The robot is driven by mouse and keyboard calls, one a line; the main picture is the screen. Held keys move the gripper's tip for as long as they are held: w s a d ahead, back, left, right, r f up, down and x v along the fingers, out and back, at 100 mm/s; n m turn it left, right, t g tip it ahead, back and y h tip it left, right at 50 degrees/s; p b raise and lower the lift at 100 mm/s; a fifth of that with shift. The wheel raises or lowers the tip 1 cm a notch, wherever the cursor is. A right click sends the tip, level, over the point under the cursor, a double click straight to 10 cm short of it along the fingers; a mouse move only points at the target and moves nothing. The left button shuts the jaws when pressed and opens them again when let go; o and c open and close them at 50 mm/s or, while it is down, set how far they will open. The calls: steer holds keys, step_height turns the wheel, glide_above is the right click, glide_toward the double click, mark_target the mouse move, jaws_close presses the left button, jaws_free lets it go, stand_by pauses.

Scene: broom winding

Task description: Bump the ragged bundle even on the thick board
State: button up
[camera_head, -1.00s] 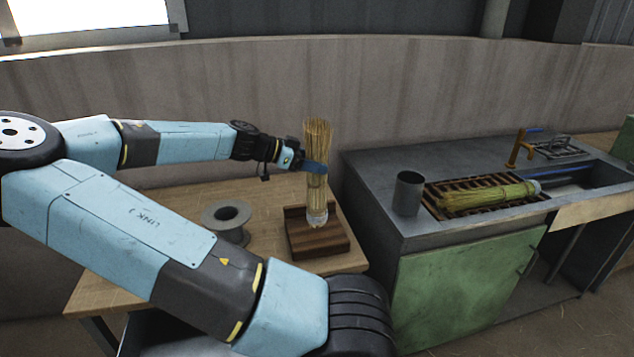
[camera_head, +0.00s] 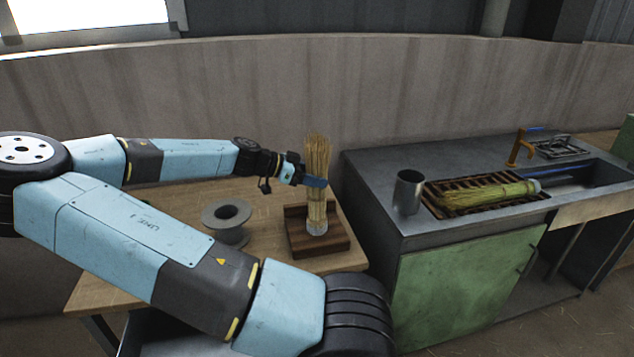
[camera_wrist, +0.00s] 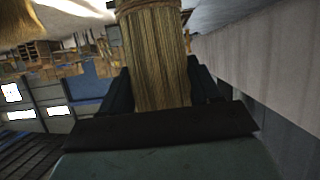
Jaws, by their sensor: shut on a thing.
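The bundle of straw (camera_head: 317,158) stands upright in the head view, its loose tips up and its pale bound end down. My gripper (camera_head: 315,182) is shut on it around the middle, coming from the left. The bundle also fills the middle of the wrist view (camera_wrist: 157,65), between the two dark fingers, with a cord band at the picture's top. The thick board (camera_head: 318,243) is dark wood with a raised back edge and lies on the workbench. The bundle's lower end is over the board and looks down at its surface; exact contact is hard to tell.
A grey spool (camera_head: 227,222) stands on the wooden bench (camera_head: 265,258) left of the board.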

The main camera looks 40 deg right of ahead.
mark_target(307, 157)
steer(key=shift+r, duration=0.15)
steer(key=shift+r, duration=2.35)
steer(key=shift+f, duration=2.5)
steer(key=shift+r, duration=0.1)
steer(key=shift+r, duration=2.45)
